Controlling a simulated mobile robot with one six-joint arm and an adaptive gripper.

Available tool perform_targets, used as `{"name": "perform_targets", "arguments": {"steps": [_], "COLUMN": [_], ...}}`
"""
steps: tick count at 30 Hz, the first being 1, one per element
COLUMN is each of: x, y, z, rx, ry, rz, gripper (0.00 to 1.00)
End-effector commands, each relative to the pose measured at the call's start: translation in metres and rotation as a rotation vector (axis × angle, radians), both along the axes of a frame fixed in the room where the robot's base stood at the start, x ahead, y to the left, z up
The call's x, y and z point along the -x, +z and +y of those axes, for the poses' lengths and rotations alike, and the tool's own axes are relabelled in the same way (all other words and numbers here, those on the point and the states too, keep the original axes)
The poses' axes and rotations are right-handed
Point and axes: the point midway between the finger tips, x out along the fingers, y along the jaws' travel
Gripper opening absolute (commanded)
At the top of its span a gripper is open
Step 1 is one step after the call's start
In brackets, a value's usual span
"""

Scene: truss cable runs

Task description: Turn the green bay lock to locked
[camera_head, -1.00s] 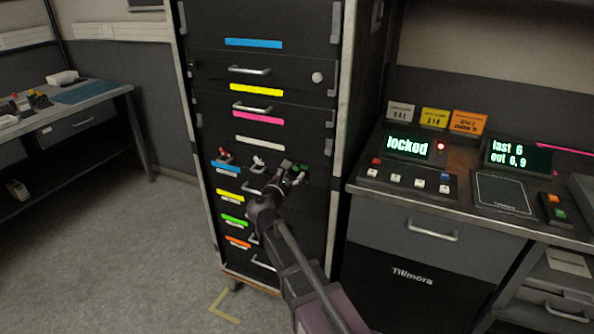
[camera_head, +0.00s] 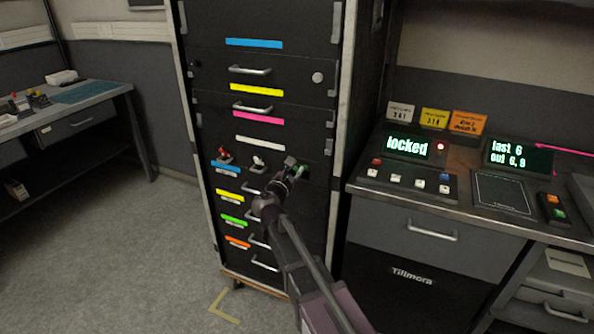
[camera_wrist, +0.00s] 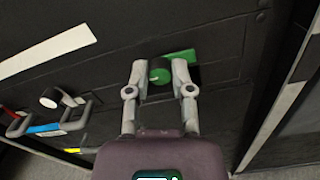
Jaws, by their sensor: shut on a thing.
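The green bay lock is a round green knob (camera_wrist: 160,76) on the dark cabinet front, with a green plate behind it at its upper right in the wrist view. My gripper (camera_wrist: 159,72) has its two fingers on either side of the knob and is shut on it. In the head view my gripper (camera_head: 294,168) reaches the right end of a row of knobs and hides most of the green one (camera_head: 300,169). The knob's exact turn angle is hard to read.
A white knob (camera_head: 258,162) and a red knob (camera_head: 224,155) stand to the left in the same row. Drawer handles (camera_head: 262,262) stick out below. A desk display (camera_head: 408,146) reads "locked" with a red light beside it.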

Motion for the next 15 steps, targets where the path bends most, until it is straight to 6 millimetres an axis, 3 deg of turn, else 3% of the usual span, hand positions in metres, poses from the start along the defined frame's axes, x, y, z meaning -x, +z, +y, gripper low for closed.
{"name": "perform_targets", "arguments": {"steps": [15], "x": [0.0037], "y": [-0.0017], "z": [-0.0008], "rx": [-0.139], "ry": [-0.019], "rz": [-0.045], "gripper": [0.0]}}
